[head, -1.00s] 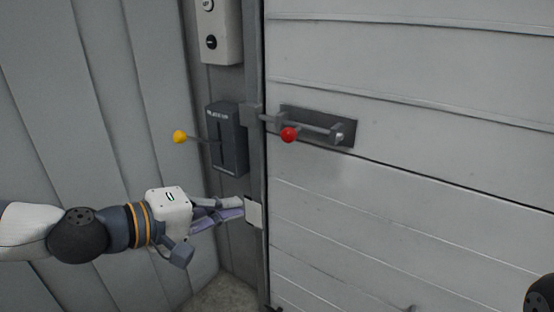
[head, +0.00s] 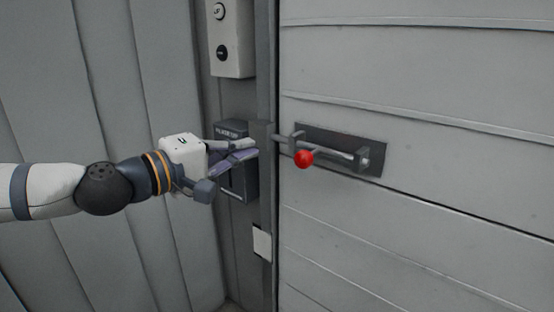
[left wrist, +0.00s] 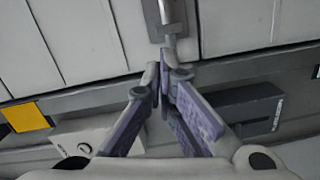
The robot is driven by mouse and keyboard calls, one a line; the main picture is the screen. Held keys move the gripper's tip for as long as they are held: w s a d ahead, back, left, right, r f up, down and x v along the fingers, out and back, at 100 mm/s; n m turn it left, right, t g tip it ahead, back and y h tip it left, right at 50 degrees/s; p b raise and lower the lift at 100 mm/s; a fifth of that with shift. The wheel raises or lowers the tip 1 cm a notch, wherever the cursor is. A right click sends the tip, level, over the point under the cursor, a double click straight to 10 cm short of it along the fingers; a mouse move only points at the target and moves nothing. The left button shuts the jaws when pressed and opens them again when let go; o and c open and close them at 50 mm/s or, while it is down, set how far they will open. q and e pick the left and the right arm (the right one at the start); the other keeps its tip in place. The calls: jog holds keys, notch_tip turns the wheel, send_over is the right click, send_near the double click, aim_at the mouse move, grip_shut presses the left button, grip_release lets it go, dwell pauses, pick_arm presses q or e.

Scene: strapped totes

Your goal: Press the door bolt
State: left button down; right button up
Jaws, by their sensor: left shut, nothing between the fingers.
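The door bolt (head: 335,151) is a metal rod on a dark plate on the grey door, with a red ball knob (head: 303,158) near its left end. The rod reaches left toward the door frame. My left gripper (head: 256,147) is shut and empty, its fingertips at the frame just left of the bolt's end. In the left wrist view the fingertips (left wrist: 160,78) are together, just below the rod (left wrist: 170,48) in the picture. I cannot tell whether they touch it. The red knob does not show there. My right gripper is out of view.
A dark box (head: 240,187) on the wall sits behind my left gripper, partly hidden. A white button box (head: 231,38) is above it. A pale plate (head: 262,243) is on the frame below. The door right of the bolt is clear.

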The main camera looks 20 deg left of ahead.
aim_at(309, 154)
pick_arm(q)
jog(key=w+d, duration=0.2)
jog(key=d, duration=0.3)
jog(key=shift+w+d+f, duration=0.25)
jog(key=shift+w+f, duration=0.1)
jog(key=shift+f, duration=0.1)
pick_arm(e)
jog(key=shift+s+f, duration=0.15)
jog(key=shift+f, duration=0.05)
